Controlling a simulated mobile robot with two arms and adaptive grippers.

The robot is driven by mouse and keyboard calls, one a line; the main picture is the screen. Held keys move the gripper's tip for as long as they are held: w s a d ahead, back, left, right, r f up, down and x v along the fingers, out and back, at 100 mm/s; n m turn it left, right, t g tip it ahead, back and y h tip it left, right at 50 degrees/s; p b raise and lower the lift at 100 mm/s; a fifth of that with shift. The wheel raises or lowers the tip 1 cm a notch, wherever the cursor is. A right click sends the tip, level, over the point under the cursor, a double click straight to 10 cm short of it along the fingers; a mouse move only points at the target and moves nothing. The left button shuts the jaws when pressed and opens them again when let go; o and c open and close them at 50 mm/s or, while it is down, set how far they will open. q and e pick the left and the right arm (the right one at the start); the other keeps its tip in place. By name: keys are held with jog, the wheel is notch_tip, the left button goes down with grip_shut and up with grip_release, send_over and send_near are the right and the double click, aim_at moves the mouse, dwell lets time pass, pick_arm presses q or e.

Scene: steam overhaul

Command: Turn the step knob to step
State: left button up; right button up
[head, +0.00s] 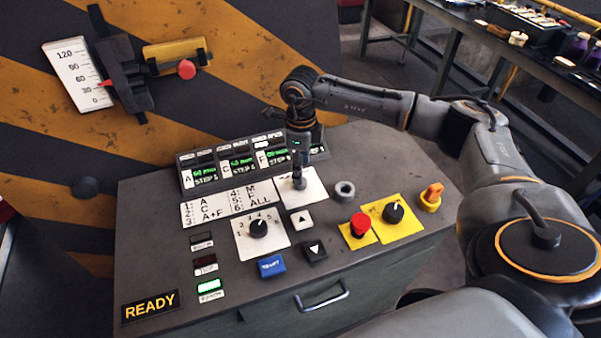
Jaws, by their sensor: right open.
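A grey control console (150,230) stands in front of me. My right gripper (299,176) points down over a white plate (316,190) behind the numbered dial, its fingertips close to the plate. It is open. A knob on that plate is mostly hidden by the fingers, so I cannot read its setting or tell whether they touch it. A black numbered knob (258,228) sits on another white plate in front. A black knob (393,212) sits on a yellow plate to the right. I cannot read which knob is labelled step. My left gripper is not in view.
Green displays (238,162) stand behind the white plate. A red button (360,224), a grey ring socket (344,190), an orange switch (432,195), arrow buttons (302,219) and a blue button (271,265) crowd the panel. A READY sign (150,305) is lit at front left.

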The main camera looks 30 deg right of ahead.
notch_tip(320, 180, down, 4)
jog(key=shift+f+p, duration=0.1)
jog(key=shift+p, duration=0.3)
jog(key=shift+f, duration=0.2)
jog(key=c, duration=1.2)
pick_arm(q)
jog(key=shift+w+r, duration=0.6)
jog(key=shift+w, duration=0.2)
pick_arm(e)
jog(key=shift+o, duration=0.2)
